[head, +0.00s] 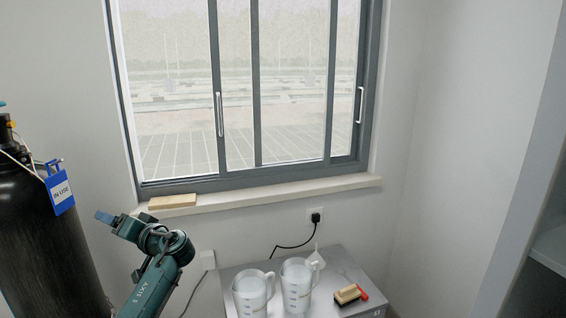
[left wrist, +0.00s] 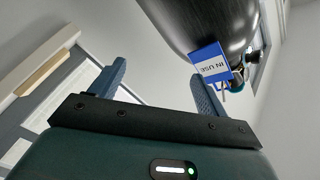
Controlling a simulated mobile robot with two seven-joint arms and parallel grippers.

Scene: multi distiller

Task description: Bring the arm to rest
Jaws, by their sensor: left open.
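My left arm rises from the bottom left of the head view. Its gripper (head: 104,216) is raised in front of the wall, just left of the window sill and right of the black gas cylinder. In the left wrist view the two blue fingers of this gripper (left wrist: 157,70) stand wide apart with nothing between them. My right gripper is in neither view.
The black cylinder (head: 40,245) carries a blue "IN USE" tag (head: 60,190). A wooden block (head: 172,201) lies on the window sill (head: 270,198). A plugged cable hangs behind.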

